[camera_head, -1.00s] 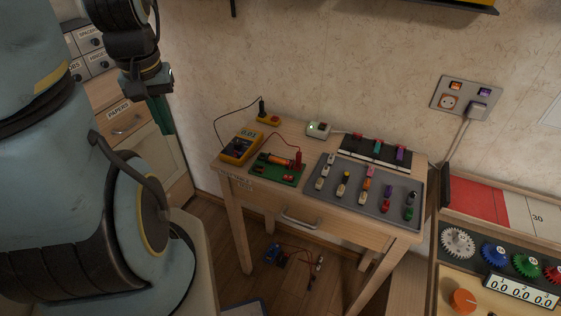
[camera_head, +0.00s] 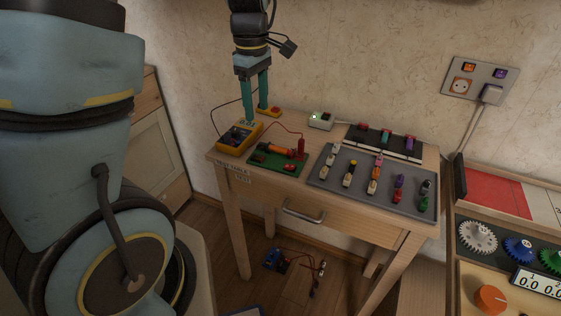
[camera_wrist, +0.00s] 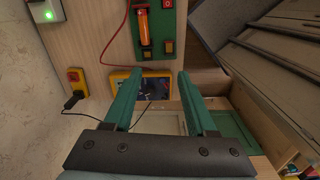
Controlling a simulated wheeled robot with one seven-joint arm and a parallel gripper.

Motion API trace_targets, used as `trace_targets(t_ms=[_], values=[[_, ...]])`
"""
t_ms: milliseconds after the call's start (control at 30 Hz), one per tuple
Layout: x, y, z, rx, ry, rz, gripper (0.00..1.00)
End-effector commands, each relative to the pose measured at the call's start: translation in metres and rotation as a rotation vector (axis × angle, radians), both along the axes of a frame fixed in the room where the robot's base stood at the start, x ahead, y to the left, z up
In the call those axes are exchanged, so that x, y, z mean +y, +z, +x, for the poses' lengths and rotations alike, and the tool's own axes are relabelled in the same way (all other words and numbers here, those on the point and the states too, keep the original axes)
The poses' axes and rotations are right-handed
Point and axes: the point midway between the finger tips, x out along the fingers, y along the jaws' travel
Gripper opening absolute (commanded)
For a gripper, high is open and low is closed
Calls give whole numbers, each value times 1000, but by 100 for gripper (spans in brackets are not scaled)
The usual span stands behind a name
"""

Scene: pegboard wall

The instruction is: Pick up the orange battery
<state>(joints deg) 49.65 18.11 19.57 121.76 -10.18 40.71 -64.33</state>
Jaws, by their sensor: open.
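The orange battery (camera_head: 281,149) lies in a holder on the green board (camera_head: 262,162) at the left part of the small wooden table. In the wrist view the battery (camera_wrist: 144,27) is an orange cylinder near the top, beyond my fingertips. My gripper (camera_head: 253,117) is open and empty, pointing down above the table's back left, near the yellow multimeter (camera_head: 227,144). The battery stands apart from the fingers.
A red probe (camera_head: 301,148) stands at the board's right, its cable looping behind. A grey tray (camera_head: 335,181) with several small coloured parts fills the table's right side. A yellow box with a red button (camera_head: 270,112) and a white box (camera_head: 321,120) stand at the back.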

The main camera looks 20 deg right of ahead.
Motion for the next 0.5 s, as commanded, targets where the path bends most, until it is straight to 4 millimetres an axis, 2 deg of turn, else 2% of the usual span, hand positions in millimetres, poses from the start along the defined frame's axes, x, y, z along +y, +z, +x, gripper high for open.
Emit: trace_targets(t_ms=[33,200,333,500], values=[[-18,-10,-2,1,36,5,57],[-46,-16,-6,8,141,16,57],[-51,-25,-7,10,166,19,57],[-51,-51,-7,11,166,21,57]])
